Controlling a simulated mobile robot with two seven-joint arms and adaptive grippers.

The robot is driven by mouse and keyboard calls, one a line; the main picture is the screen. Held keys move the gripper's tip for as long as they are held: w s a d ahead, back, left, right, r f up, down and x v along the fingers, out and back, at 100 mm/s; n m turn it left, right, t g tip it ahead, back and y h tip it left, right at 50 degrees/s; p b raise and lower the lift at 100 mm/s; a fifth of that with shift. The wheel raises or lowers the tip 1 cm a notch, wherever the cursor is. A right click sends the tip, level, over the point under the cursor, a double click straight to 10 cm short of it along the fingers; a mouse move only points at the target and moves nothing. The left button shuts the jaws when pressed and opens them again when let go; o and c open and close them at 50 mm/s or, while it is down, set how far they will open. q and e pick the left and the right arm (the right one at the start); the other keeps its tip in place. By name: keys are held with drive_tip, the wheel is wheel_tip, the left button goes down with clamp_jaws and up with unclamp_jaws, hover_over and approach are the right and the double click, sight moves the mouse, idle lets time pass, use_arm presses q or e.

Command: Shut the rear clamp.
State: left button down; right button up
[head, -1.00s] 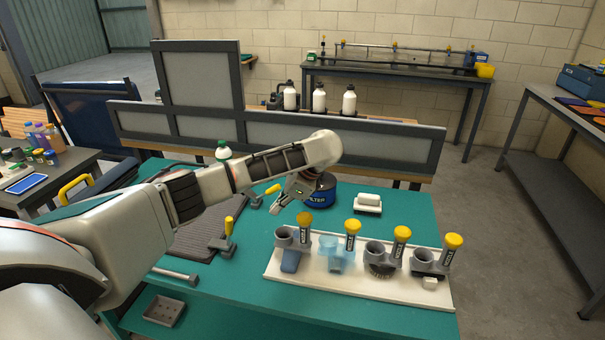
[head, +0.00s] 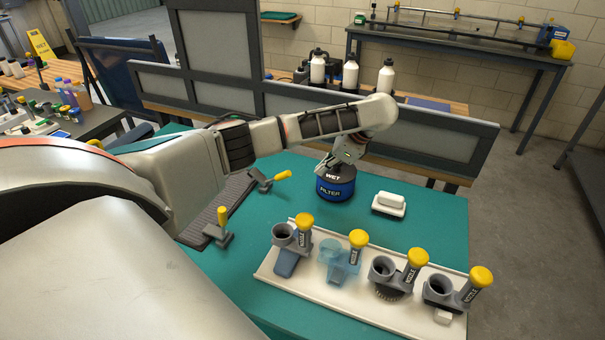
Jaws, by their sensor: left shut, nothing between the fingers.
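The rear clamp (head: 263,183) stands at the far edge of a dark ribbed mat (head: 236,195); its yellow handle leans low to the right. A second, front clamp (head: 217,236) stands nearer, its yellow handle upright. My left gripper (head: 326,169) is shut and empty, pointing down at the top left of the filter can, right of the rear clamp and apart from it. I cannot tell whether it touches the can. My left arm crosses above and behind the rear clamp and hides part of the mat. My right gripper is out of view.
The dark blue filter can (head: 335,188) stands close under the left gripper. A white block (head: 389,204) lies to its right. A white tray (head: 262,272) with several yellow-capped nozzles fills the front right. A grey-panelled frame (head: 345,128) bounds the table (head: 445,212) behind.

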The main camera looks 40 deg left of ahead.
use_arm(q)
drive_tip(key=b+x, duration=0.1)
drive_tip(key=x, duration=0.8)
drive_tip(key=shift+a+f, duration=0.1)
drive_tip(key=shift+f, duration=0.25)
drive_tip(key=shift+s+a+r+p, duration=0.25)
drive_tip(key=shift+s+a+r, duration=0.05)
drive_tip(key=shift+a+r, duration=0.25)
drive_tip(key=shift+s+a+r+p, duration=0.2)
drive_tip(key=shift+s+a+r, duration=0.15)
drive_tip(key=shift+r, duration=0.2)
drive_tip(key=shift+s+a+r, duration=0.15)
drive_tip(key=shift+r, duration=0.05)
drive_tip(key=shift+a+r, duration=0.1)
drive_tip(key=shift+r, duration=0.05)
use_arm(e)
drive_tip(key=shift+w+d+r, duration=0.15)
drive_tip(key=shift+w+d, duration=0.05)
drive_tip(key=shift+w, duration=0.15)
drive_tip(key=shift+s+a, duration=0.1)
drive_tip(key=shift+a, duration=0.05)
